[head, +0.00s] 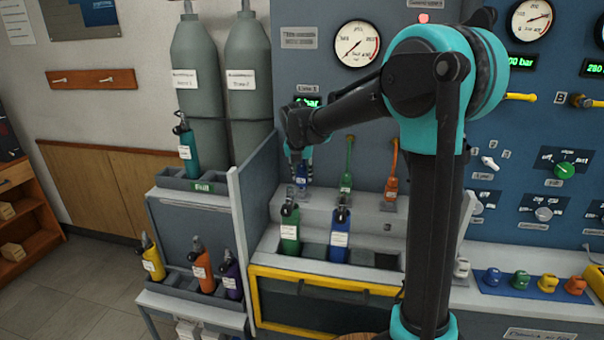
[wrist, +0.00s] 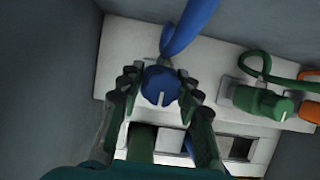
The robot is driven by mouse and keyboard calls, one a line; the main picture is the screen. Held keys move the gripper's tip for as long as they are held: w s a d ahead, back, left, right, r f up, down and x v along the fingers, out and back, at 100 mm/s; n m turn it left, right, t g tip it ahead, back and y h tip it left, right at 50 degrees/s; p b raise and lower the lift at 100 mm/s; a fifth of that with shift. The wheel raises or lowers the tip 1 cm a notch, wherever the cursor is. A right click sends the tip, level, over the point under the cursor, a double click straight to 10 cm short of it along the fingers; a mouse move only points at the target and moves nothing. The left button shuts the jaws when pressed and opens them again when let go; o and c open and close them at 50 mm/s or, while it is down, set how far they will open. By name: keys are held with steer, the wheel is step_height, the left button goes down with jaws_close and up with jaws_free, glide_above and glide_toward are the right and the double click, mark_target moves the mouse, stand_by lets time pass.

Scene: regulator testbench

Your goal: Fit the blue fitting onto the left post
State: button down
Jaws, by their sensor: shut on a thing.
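The blue fitting (wrist: 160,84) is between the two toothed fingers of my gripper (wrist: 159,88) in the wrist view. A blue hose (wrist: 189,27) runs up from it. In the head view my gripper (head: 300,160) points down over the left end of the bench's raised ledge, with the blue fitting (head: 301,177) just below it. The left post is hidden under the fitting and fingers, so I cannot tell whether the fitting is seated on it. A green fitting (head: 346,182) and an orange fitting (head: 391,185) stand to the right on the ledge.
A green bottle (head: 290,230) and a blue bottle (head: 340,232) stand in slots below the ledge. A grey partition (head: 255,185) rises close on the left. The green hose (wrist: 263,62) loops near the gripper's right side. Coloured knobs (head: 521,280) line the counter at right.

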steer(key=shift+f, duration=0.85)
stand_by(0.3)
steer(key=c, duration=1)
jaws_free()
steer(key=v, duration=1.2)
steer(key=shift+w, duration=0.1)
